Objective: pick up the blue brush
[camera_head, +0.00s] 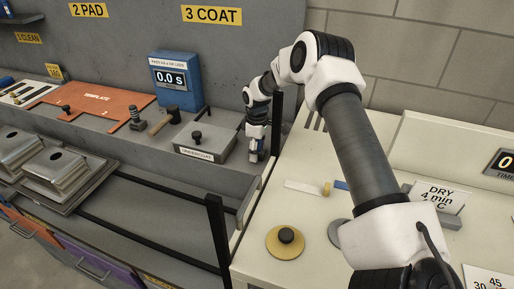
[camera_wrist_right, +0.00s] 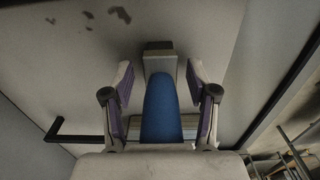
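My right gripper (camera_head: 256,150) points down at the back right corner of the grey bench, beside the pale counter. In the right wrist view, the right gripper (camera_wrist_right: 160,84) is open, with one finger on each side of the blue brush (camera_wrist_right: 161,108). The brush shows a rounded blue part and a grey block at its far end. Gaps show between the fingers and the blue part. In the head view, the gripper largely hides this spot. Another small blue piece (camera_head: 341,184) lies on the pale counter, partly hidden by my arm. My left gripper is out of view.
A grey box with a black knob (camera_head: 206,145) stands left of the gripper. A blue timer box (camera_head: 175,80) is behind it. A black post (camera_head: 217,235) rises at the bench edge. A yellow disc (camera_head: 286,243) lies on the pale counter.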

